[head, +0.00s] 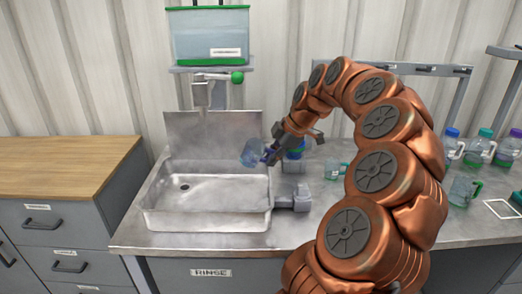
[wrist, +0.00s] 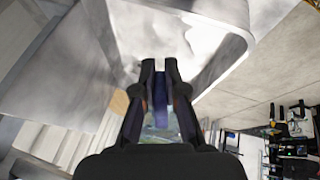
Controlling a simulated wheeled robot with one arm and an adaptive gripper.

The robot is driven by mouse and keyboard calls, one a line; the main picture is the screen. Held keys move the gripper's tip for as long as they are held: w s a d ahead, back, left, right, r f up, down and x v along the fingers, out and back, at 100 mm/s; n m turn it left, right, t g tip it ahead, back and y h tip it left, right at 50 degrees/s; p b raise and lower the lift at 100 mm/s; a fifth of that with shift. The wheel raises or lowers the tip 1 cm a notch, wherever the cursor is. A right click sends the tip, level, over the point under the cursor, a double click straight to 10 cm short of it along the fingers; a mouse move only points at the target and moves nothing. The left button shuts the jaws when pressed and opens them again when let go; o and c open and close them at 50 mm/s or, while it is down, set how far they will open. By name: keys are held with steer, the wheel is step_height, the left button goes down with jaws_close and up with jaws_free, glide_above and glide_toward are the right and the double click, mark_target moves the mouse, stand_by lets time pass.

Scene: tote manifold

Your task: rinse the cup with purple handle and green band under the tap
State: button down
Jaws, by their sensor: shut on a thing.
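My gripper (head: 273,152) is shut on the purple handle (head: 268,156) of a clear bluish cup (head: 251,153). The cup is tilted and held above the right rear part of the sink basin (head: 160,222). In the wrist view the purple handle (wrist: 160,116) sits between the fingers (wrist: 159,68), with part of the clear cup below it. I cannot make out a green band on the held cup. The tap (head: 203,92), with a green ball on its lever (head: 237,77), is behind the sink, up and left of the cup. No water stream is visible.
A tank (head: 210,36) stands above the tap. A blue-and-green object (head: 295,148) is partly hidden behind my gripper. Clear cups stand on the counter (head: 333,169), (head: 461,190). Several lidded bottles (head: 480,149) are at the right. A wooden-topped cabinet (head: 65,166) is clear at the left.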

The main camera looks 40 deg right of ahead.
steer(key=shift+w+p, duration=0.4)
steer(key=shift+w, duration=0.15)
steer(key=w+a+f+p, duration=0.1)
steer(key=w+a+p, duration=0.1)
steer(key=w, duration=0.4)
steer(key=w+a+f+p, duration=0.1)
steer(key=w+a+p, duration=0.1)
steer(key=w, duration=0.3)
steer(key=shift+w+a+f+p, duration=0.3)
steer(key=shift+w+a+f, duration=0.1)
steer(key=shift+a, duration=0.15)
steer(key=shift+w+d, duration=0.1)
steer(key=shift+d, duration=0.05)
stand_by(0.6)
steer(key=shift+w+d+b, duration=0.2)
steer(key=shift+d+b, duration=0.2)
steer(key=shift+b, duration=0.05)
